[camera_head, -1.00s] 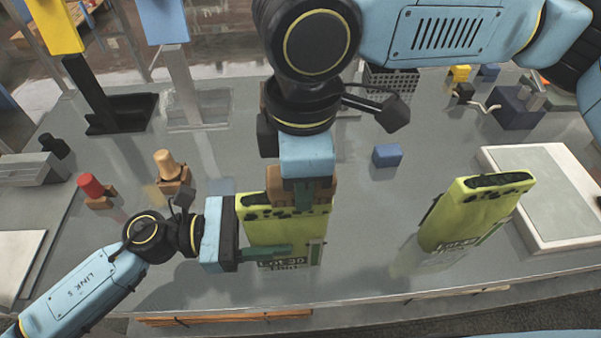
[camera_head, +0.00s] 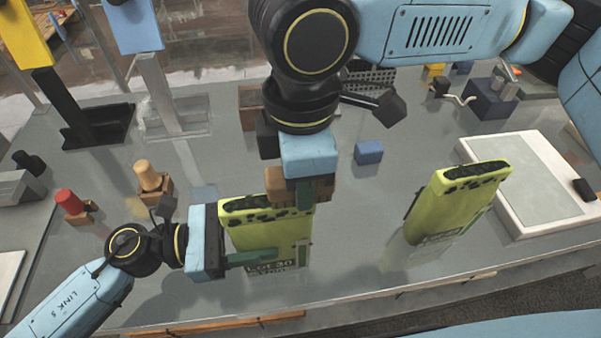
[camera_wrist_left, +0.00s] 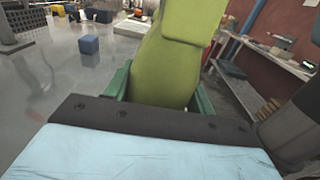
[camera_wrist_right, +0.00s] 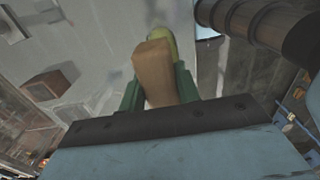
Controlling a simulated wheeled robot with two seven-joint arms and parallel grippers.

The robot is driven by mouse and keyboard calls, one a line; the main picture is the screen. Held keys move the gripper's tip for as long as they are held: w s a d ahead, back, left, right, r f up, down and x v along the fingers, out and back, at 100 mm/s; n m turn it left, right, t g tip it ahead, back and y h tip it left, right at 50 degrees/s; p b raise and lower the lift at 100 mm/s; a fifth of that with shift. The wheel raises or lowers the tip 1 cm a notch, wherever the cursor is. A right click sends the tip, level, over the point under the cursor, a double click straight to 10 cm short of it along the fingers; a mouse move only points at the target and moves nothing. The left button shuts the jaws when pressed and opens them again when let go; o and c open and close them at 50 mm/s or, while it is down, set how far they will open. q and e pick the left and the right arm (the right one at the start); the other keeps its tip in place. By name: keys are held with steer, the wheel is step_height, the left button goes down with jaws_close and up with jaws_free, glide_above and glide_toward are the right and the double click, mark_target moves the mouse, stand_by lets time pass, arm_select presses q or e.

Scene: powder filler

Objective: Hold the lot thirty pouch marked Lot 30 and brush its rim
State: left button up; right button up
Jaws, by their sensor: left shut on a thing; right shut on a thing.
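The lot thirty pouch (camera_head: 268,232) is yellow-green with a dark-speckled rim and a "Lot 30" label low on its front. It stands upright at the table's front. My left gripper (camera_head: 262,257) is shut on its lower part from the left; the left wrist view shows the pouch (camera_wrist_left: 165,65) between green fingers. My right gripper (camera_head: 304,192) is above the pouch's right rim end, shut on a brown wooden brush (camera_head: 276,181). The right wrist view shows the brush (camera_wrist_right: 153,70) with the pouch beyond. Whether bristles touch the rim is hidden.
A second yellow-green pouch (camera_head: 452,205) stands to the right, beside a pale tray (camera_head: 545,207). A blue block (camera_head: 368,152) lies behind. Red-topped (camera_head: 68,201) and tan-topped (camera_head: 147,176) pieces stand at left. The table between the pouches is clear.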

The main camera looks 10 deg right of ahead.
mark_target(233, 206)
steer(key=shift+a, duration=0.15)
steer(key=shift+a, duration=0.95)
steer(key=shift+a, duration=0.1)
steer(key=shift+a+f, duration=0.1)
steer(key=shift+a, duration=0.95)
steer(key=shift+s+a, duration=0.1)
steer(key=shift+a, duration=1.05)
steer(key=shift+a, duration=0.2)
steer(key=shift+a, duration=0.9)
